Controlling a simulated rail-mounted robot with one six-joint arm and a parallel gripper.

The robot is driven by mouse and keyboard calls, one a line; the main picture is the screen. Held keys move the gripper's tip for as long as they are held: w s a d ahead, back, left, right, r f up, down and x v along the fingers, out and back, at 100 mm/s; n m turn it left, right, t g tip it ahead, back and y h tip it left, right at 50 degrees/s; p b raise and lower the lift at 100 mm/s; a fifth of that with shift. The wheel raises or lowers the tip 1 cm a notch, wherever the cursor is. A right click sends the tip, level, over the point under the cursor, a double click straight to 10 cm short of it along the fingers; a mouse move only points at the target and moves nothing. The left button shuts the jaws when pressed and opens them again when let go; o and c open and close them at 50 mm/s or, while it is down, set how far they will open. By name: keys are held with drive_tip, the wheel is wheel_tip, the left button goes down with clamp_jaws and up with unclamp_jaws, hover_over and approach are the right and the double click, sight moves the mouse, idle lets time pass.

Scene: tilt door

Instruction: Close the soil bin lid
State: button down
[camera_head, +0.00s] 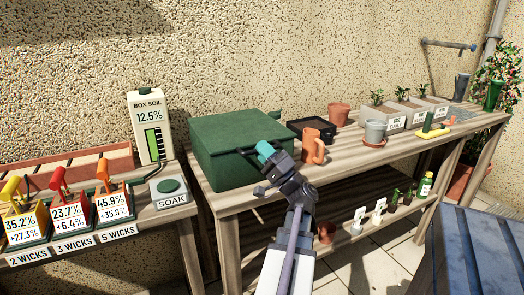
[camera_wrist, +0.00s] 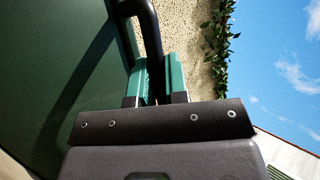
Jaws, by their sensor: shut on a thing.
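The soil bin (camera_head: 222,165) is a dark green box on the left end of the long wooden table. Its green lid (camera_head: 235,130) lies across the top in the head view, and I see no clear gap under it, though my arm covers part of the front. My gripper (camera_head: 265,151) is at the bin's front right edge. In the wrist view my gripper (camera_wrist: 158,80) has its two green fingers shut on the dark lid handle (camera_wrist: 147,30). A broad green surface of the bin (camera_wrist: 55,70) fills the left of that view.
A soil meter (camera_head: 151,125) and a SOAK button (camera_head: 170,187) are on the left bench. A rough wall (camera_head: 300,50) is behind.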

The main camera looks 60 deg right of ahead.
drive_tip(key=c, duration=1.4)
unclamp_jaws()
drive_tip(key=shift+w+d, duration=0.1)
drive_tip(key=shift+r, duration=0.1)
drive_tip(key=b+v, duration=0.6)
drive_tip(key=v, duration=0.5)
